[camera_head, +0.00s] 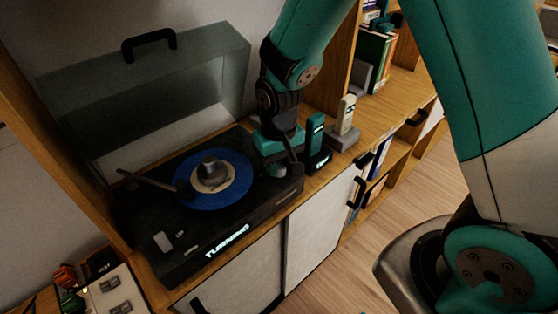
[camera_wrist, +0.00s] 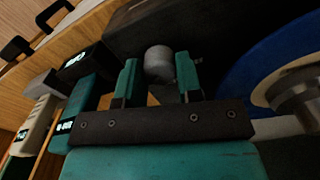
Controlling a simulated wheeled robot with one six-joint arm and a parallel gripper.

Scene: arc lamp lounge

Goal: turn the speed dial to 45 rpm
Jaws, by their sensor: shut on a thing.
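A dark record player (camera_head: 148,262) stands on the wooden cabinet, with a blue record (camera_head: 238,188) on its platter. The speed dial (camera_wrist: 158,62) is a round grey knob on the deck, seen in the wrist view between my two fingers. My gripper (camera_wrist: 158,76) is shut on this dial, one teal finger on each side. In the head view my gripper (camera_head: 283,164) reaches down at the deck's far right corner and hides the dial. The dial's marking cannot be read. A lit label on the deck's front appears to read "TURNING".
The tonearm (camera_head: 148,180) lies at the deck's left. The clear lid (camera_head: 150,95) stands open behind. A teal handset (camera_head: 315,130) and a pale handset (camera_head: 346,114) stand in cradles close right of my gripper. Bookshelves are farther right; wooden floor (camera_head: 335,262) is open in front.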

